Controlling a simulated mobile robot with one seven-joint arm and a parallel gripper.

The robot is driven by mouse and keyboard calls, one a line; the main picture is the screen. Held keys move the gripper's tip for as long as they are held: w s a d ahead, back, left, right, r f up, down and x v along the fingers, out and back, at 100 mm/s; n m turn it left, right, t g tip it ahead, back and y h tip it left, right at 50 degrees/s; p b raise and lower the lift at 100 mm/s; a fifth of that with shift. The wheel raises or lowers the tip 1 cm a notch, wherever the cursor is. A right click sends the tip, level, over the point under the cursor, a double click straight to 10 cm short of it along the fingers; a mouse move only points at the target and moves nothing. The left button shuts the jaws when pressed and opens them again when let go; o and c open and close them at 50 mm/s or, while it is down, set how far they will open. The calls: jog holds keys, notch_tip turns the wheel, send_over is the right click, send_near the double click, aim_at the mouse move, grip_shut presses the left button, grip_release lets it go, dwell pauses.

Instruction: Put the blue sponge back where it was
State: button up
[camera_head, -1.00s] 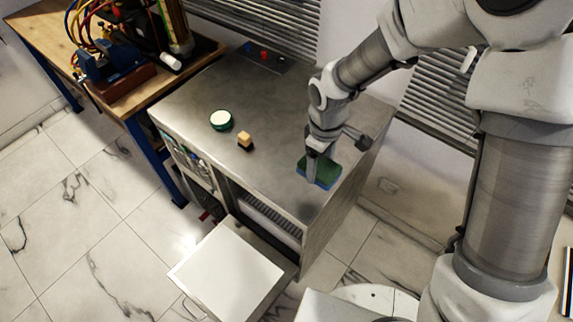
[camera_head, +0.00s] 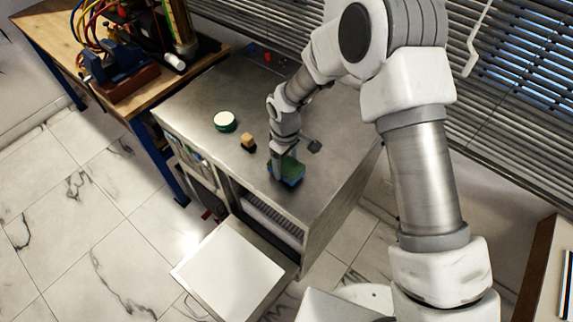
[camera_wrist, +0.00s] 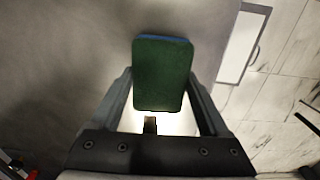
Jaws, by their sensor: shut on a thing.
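The blue sponge (camera_head: 291,172) has a dark green top face and a blue lower part. My gripper (camera_head: 276,170) is shut on it, over the front part of the grey metal cabinet top (camera_head: 330,175). In the wrist view the sponge (camera_wrist: 162,75) sits between the two fingers of my gripper (camera_wrist: 162,95), green face toward the camera, with a blue edge at its far end. I cannot tell whether its underside touches the cabinet top.
A round green-and-white tin (camera_head: 225,121) and a small tan-and-black block (camera_head: 248,141) stand left of my gripper. A wooden bench (camera_head: 60,40) with equipment stands at the left.

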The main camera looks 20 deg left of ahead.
aim_at(286, 166)
jog(key=shift+f, duration=0.7)
jog(key=shift+f, duration=0.15)
jog(key=o, duration=1.2)
jog(key=shift+c, duration=0.2)
notch_tip(286, 166, up, 12)
jog(key=shift+b, duration=0.3)
jog(key=shift+r, duration=0.2)
